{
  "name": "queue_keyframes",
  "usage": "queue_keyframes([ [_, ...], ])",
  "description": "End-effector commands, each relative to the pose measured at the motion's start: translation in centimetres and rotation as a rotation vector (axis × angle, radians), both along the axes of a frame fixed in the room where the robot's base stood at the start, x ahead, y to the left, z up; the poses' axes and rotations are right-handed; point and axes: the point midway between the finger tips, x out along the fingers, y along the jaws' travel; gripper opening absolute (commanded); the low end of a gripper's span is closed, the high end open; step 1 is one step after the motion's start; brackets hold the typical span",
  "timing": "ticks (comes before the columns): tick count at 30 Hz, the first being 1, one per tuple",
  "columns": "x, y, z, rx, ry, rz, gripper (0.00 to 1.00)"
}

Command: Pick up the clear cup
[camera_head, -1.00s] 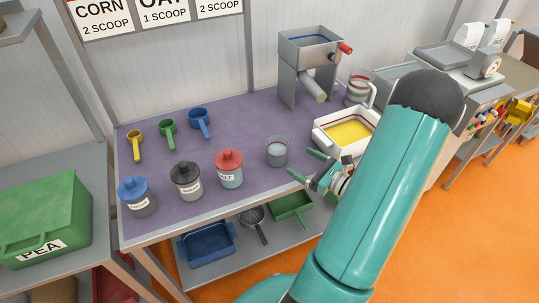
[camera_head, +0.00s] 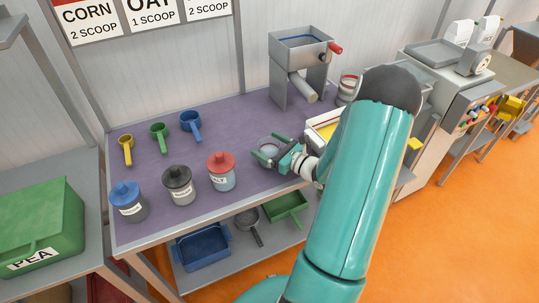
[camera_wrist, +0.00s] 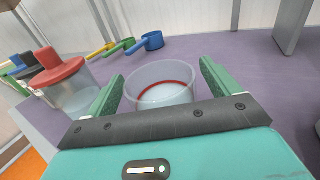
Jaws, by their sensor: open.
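The clear cup (camera_head: 268,146) stands upright on the purple tabletop, right of the red-lidded jar. In the head view my gripper (camera_head: 268,154) is at the cup and partly hides it. In the wrist view the clear cup (camera_wrist: 163,84), with a red line around its inside, sits between the two green fingers of my gripper (camera_wrist: 160,90). The fingers are open, one on each side, with a visible gap at the right. The cup's lower part is hidden behind the gripper body. I cannot tell whether either finger touches it.
A red-lidded jar (camera_head: 222,172) stands close on the left, with black-lidded (camera_head: 178,185) and blue-lidded (camera_head: 127,201) jars beyond. Several scoops (camera_head: 160,137) lie behind. A white tray (camera_head: 318,135) is close on the right, and a grey hopper (camera_head: 300,65) stands behind.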

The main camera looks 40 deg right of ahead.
Motion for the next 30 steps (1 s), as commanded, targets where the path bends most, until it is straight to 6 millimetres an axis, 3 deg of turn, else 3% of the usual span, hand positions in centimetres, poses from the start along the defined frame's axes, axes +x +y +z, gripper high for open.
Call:
queue_keyframes([
  [3, -0.1, 0.0, 0.0, 0.0, 0.0, 0.0, 0.89],
  [10, -0.1, 0.0, 0.0, 0.0, 0.001, 0.0, 0.43],
  [12, -0.1, -0.1, 0.0, -0.001, -0.001, 0.0, 0.35],
  [23, -0.1, -0.1, 0.6, -0.004, -0.002, 0.0, 0.35],
  [30, -0.1, 0.0, 3.4, -0.006, -0.002, 0.0, 0.35],
])
